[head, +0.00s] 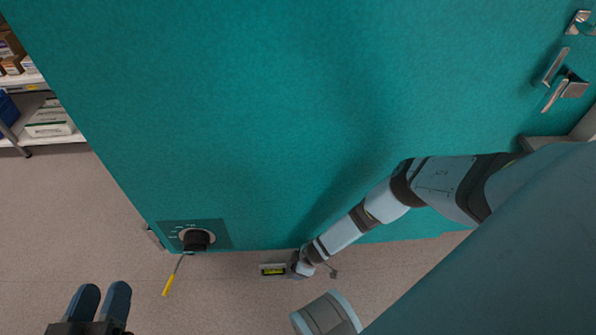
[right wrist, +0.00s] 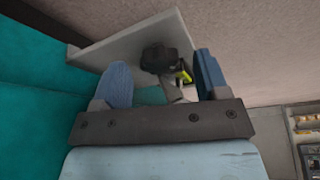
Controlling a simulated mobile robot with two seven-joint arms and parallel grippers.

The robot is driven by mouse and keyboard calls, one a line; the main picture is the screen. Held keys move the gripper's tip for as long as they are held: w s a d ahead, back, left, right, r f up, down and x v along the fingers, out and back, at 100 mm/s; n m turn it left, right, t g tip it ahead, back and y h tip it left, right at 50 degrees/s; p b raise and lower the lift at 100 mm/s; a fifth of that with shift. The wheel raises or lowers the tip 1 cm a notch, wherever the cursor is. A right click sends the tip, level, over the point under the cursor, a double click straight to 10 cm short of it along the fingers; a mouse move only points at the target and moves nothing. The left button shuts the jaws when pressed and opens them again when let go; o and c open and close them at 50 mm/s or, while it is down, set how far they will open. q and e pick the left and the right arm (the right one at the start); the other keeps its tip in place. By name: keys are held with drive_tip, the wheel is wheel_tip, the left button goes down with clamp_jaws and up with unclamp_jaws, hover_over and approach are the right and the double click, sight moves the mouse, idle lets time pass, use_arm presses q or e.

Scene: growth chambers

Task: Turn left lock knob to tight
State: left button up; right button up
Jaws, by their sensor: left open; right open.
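A black knob (right wrist: 158,58) shows in the right wrist view on a pale grey plate (right wrist: 125,42). My right gripper (right wrist: 162,74) is open, with one blue finger on each side of the knob; I cannot tell whether either finger touches it. A small yellow-green part (right wrist: 184,75) shows beside the knob. In the head view my right arm reaches down to a small grey piece with a yellow-green window (head: 272,270) at the foot of the teal cabinet; the knob is not clear there. My left gripper (head: 100,298) is open and empty at the lower left.
The teal cabinet (head: 250,110) fills most of the head view. A black dial (head: 197,239) on a dark plate sits at its lower left, with a yellow-handled tool (head: 172,278) below. Shelves (head: 50,138) with boxes stand far left. The floor (head: 60,215) there is clear.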

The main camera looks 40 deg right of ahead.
use_arm(q)
drive_tip(key=shift+f, duration=0.1)
use_arm(e)
drive_tip(key=shift+w+a+f, duration=0.1)
drive_tip(key=shift+f, duration=0.15)
drive_tip(key=c, duration=0.9)
drive_tip(key=shift+c, duration=0.2)
